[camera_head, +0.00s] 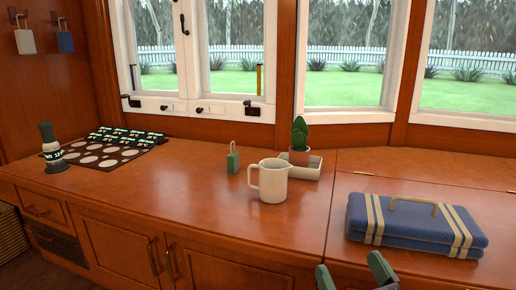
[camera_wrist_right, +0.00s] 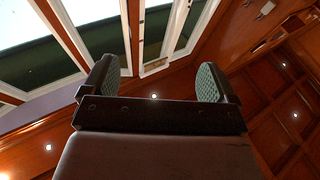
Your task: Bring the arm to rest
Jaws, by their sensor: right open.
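My right gripper (camera_head: 354,274) shows at the bottom edge of the head view, in front of the wooden counter (camera_head: 215,200). Its two green-padded fingers are apart with nothing between them. In the right wrist view the same gripper (camera_wrist_right: 154,84) is open and empty, with windows and wood panelling beyond it. Most of the right arm is out of the head view. My left gripper is not in view.
A blue striped case (camera_head: 415,224) lies right. The front middle counter is clear.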

